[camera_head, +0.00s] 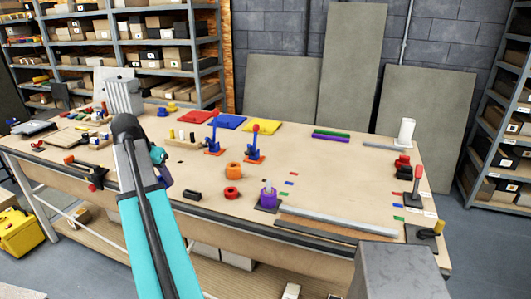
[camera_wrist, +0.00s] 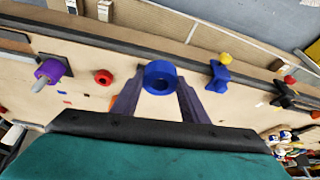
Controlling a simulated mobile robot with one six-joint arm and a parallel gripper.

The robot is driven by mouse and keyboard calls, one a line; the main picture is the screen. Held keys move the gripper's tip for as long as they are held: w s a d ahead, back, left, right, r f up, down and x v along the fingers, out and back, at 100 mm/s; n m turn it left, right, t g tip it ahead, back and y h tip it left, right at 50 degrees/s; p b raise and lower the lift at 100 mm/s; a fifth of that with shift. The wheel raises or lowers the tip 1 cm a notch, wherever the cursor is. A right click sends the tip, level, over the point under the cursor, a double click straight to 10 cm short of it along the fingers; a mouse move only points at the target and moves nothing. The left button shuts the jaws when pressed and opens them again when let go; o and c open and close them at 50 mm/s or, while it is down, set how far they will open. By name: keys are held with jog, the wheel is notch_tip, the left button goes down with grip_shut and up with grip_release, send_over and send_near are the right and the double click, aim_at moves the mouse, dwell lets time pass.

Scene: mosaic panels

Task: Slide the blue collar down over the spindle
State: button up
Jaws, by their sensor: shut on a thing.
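The blue collar (camera_wrist: 160,68) is a thick ring with a round hole, held between the two dark fingers of my gripper (camera_wrist: 160,78) in the wrist view. The collar is above the table, apart from the spindle (camera_wrist: 38,85). The spindle is a pale grey pin at the left of the wrist view, with a purple collar (camera_wrist: 50,69) around its lower part. In the head view the spindle (camera_head: 268,185) rises out of the purple collar (camera_head: 268,197) on a dark base near the table's front.
A red ring (camera_head: 231,193) and an orange collar (camera_head: 233,170) lie left of the spindle. Two blue clamps (camera_head: 213,142) stand farther back. A long grey bar (camera_head: 340,221) runs along the front edge right of the spindle. The mid-right tabletop is mostly free.

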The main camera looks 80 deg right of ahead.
jog(key=s+d+r+m+g+p, duration=0.1)
jog(key=s+d+m, duration=0.2)
jog(key=s+d, duration=0.35)
jog(key=s+d+r+m+g, duration=0.1)
jog(key=s+d+r+m, duration=0.15)
jog(key=s, duration=0.65)
jog(key=r+m+g+y+p, duration=0.1)
jog(key=m+y+p, duration=0.1)
jog(key=m, duration=0.3)
send_over(268, 180)
jog(key=shift+w+r, duration=0.1)
jog(key=shift+w, duration=0.05)
jog(key=shift+w+a, duration=0.1)
jog(key=shift+f+b, duration=1.45)
jog(key=shift+f, duration=1.45)
jog(key=shift+f+b, duration=0.7)
jog(key=shift+f, duration=1.45)
